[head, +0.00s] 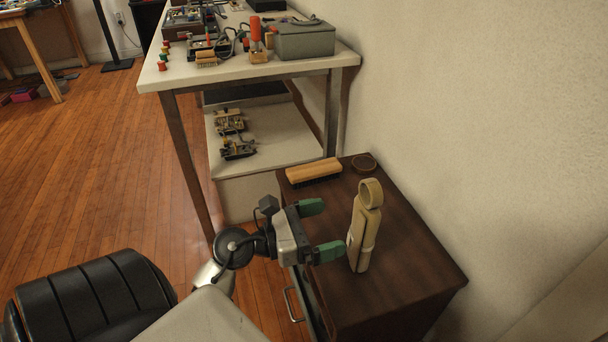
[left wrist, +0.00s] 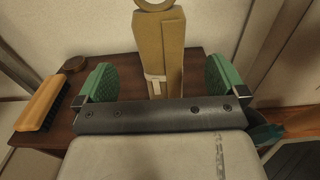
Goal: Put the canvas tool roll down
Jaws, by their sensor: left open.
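The canvas tool roll (head: 362,232) is a tan upright bundle with a pale strap and a ring-shaped top. It stands upright on the dark brown cabinet (head: 416,262), near the middle of its top. My left gripper (head: 321,229) is open, with green fingertips, just left of the roll in the head view. In the left wrist view the roll (left wrist: 165,60) shows between the spread fingers (left wrist: 162,82), with a gap on each side. The roll's foot is hidden there behind the gripper body. My right gripper is not in view.
A wooden brush (head: 314,171) and a small round brown item (head: 364,162) lie at the cabinet's back. A cluttered white workbench (head: 240,80) stands behind, and the wall (head: 480,110) runs along the right. The cabinet's front right top is bare. A black padded seat (head: 90,300) is lower left.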

